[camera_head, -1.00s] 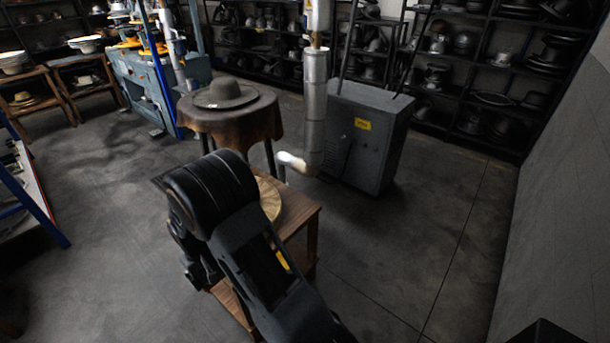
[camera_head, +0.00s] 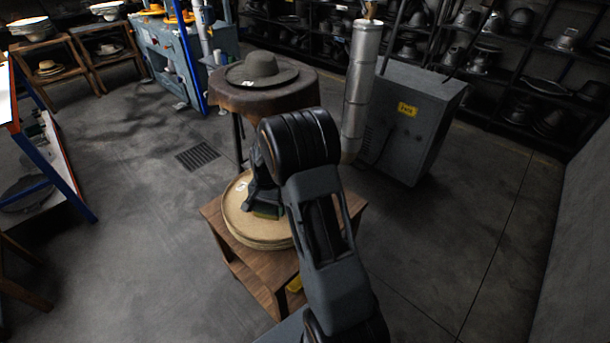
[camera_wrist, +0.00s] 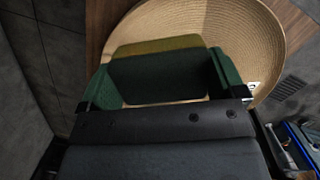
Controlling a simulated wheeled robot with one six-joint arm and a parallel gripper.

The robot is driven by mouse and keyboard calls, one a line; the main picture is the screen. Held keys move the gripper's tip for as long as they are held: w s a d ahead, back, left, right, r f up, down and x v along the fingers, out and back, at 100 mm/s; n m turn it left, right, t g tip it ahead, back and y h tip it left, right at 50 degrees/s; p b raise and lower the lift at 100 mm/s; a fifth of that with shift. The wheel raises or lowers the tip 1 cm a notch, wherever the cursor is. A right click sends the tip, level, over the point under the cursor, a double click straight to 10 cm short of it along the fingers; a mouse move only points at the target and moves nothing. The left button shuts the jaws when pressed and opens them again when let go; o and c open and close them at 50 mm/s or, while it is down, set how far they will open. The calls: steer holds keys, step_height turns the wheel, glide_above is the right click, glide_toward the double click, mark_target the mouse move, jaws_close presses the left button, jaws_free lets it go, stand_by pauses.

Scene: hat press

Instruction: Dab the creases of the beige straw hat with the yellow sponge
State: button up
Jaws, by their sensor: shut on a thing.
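The beige straw hat (camera_head: 238,228) lies on a small wooden stand (camera_head: 263,265); its wide round brim partly shows behind my arm. Its woven surface (camera_wrist: 232,30) fills the upper part of the wrist view. My gripper (camera_head: 265,204) is over the hat, pointing down. In the wrist view my gripper (camera_wrist: 160,82) is shut on the sponge (camera_wrist: 160,46), which shows a dull yellow edge and a dark green face. The sponge is close to the straw; I cannot tell whether it touches. The hat's right side and any creases are hidden by my arm and gripper.
A round table (camera_head: 262,98) with a grey felt hat (camera_head: 258,70) stands just behind. A metal pipe (camera_head: 360,85) and a grey cabinet (camera_head: 425,120) are to the right. A blue-framed rack (camera_head: 60,165) is at left. The floor between is clear.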

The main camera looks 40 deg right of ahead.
steer(key=d+r+m+t+b, duration=0.1)
steer(key=d+r+m, duration=0.1)
steer(key=d+m, duration=0.6)
steer(key=d+r+m+t+b, duration=0.1)
steer(key=d+r+m, duration=0.1)
steer(key=d+m, duration=0.5)
steer(key=shift+d+r+m+t, duration=0.3)
steer(key=shift+d+r+m, duration=0.1)
steer(key=shift+m, duration=1.1)
steer(key=shift+w+f, duration=0.1)
step_height(320, 180, down, 14)
steer(key=b, duration=1)
steer(key=shift+a+f, duration=0.1)
steer(key=shift+f, duration=0.5)
stand_by(0.6)
steer(key=shift+r, duration=0.15)
